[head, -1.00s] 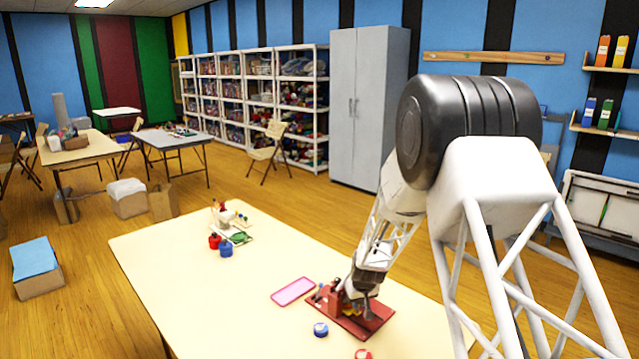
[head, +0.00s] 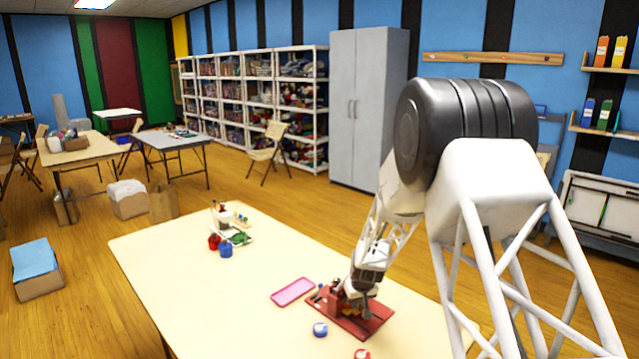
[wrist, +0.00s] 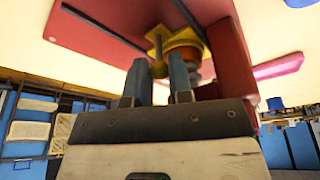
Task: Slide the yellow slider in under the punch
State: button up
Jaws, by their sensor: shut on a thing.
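The red press has a flat base (head: 375,322) on the table and an upright red body that also shows in the wrist view (wrist: 232,55). In the wrist view the yellow slider (wrist: 157,45) lies at the base, beside an orange round part (wrist: 184,42) and a grey cylinder that looks like the punch (wrist: 191,60). My gripper (wrist: 160,72) is shut on the slider's near end, which sits between its two fingers. The slider's far end appears to reach the orange part; whether it is under the punch I cannot tell.
A pink tray (head: 293,291) lies left of the press. A blue-and-white round pot (head: 320,329) and a red one (head: 362,354) stand in front. Red and blue jars (head: 225,249) stand at the table's far end. The left part of the table (head: 190,290) is clear.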

jog(key=shift+w+a+r, duration=0.1)
jog(key=shift+w+a, duration=0.45)
jog(key=shift+a, duration=0.1)
jog(key=o, duration=0.8)
jog(key=shift+c, duration=0.2)
jog(key=shift+r, duration=0.15)
jog(key=shift+w+a+r, duration=0.1)
jog(key=shift+w+r, duration=0.05)
jog(key=shift+r, duration=0.9)
jog(key=shift+w+r, duration=0.15)
jog(key=shift+r, duration=0.85)
notch_tip(320, 180, up, 2)
jog(key=c, duration=0.3)
jog(key=o, duration=0.3)
jog(key=shift+s+r, duration=0.1)
jog(key=shift+r, duration=0.2)
jog(key=shift+s+d+r, duration=0.2)
jog(key=shift+r, duration=0.2)
jog(key=shift+f, duration=0.15)
